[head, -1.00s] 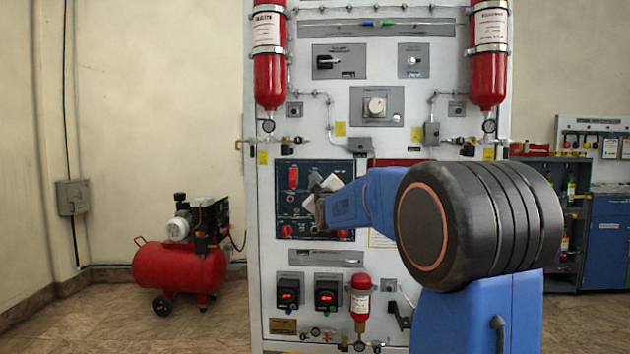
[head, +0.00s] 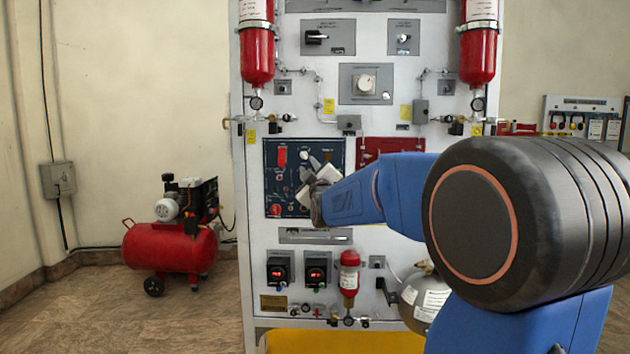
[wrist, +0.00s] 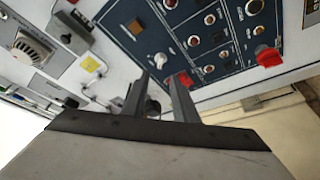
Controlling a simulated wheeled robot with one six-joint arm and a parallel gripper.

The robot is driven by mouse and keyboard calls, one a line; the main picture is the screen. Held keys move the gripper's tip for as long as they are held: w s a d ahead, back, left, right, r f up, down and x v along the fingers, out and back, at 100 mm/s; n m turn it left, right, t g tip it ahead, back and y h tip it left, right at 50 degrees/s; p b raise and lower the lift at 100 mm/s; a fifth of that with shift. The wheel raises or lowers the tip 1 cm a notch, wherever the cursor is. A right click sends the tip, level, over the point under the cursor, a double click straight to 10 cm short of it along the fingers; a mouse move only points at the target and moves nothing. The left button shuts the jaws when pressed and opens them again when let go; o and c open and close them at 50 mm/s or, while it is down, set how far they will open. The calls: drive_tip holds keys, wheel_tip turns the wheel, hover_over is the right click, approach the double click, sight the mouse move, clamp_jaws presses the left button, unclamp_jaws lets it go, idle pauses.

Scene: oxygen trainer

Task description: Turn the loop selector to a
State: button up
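A light knob (head: 303,155) sits on the blue panel's upper part in the head view. I cannot read which control is labelled as the loop selector, nor its positions.
The blue panel also carries a red switch (head: 282,156) and a red knob (head: 275,210). A white dial (head: 365,84) is higher up. Red cylinders (head: 257,55) flank the board. A red compressor (head: 170,247) stands on the floor at left. A yellow base (head: 345,342) lies below.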

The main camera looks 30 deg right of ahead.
drive_tip(key=v, duration=0.8)
drive_tip(key=shift+s, duration=0.3)
drive_tip(key=shift+f, duration=0.1)
drive_tip(key=s+a+f+m+g+y, duration=0.2)
drive_tip(key=s+a+f+g, duration=0.2)
drive_tip(key=s+a+f, duration=0.4)
drive_tip(key=s+a+f+m+g+y, duration=0.1)
drive_tip(key=s+a+f+g+y, duration=0.3)
drive_tip(key=f, duration=0.6)
drive_tip(key=s+a+f+m+g, duration=0.1)
drive_tip(key=s+f+g, duration=0.1)
drive_tip(key=s+f, duration=0.3)
drive_tip(key=s+a+f+m+g, duration=0.1)
drive_tip(key=s+f, duration=0.3)
drive_tip(key=s, duration=0.7)
drive_tip(key=s+a+f+m+g, duration=0.1)
drive_tip(key=s+a+f+g, duration=0.2)
drive_tip(key=s, duration=0.5)
wheel_tip(320, 180, down, 3)
drive_tip(key=shift+s+a+r+g, duration=0.15)
drive_tip(key=shift+a+r+g, duration=0.05)
drive_tip(key=shift+g, duration=0.4)
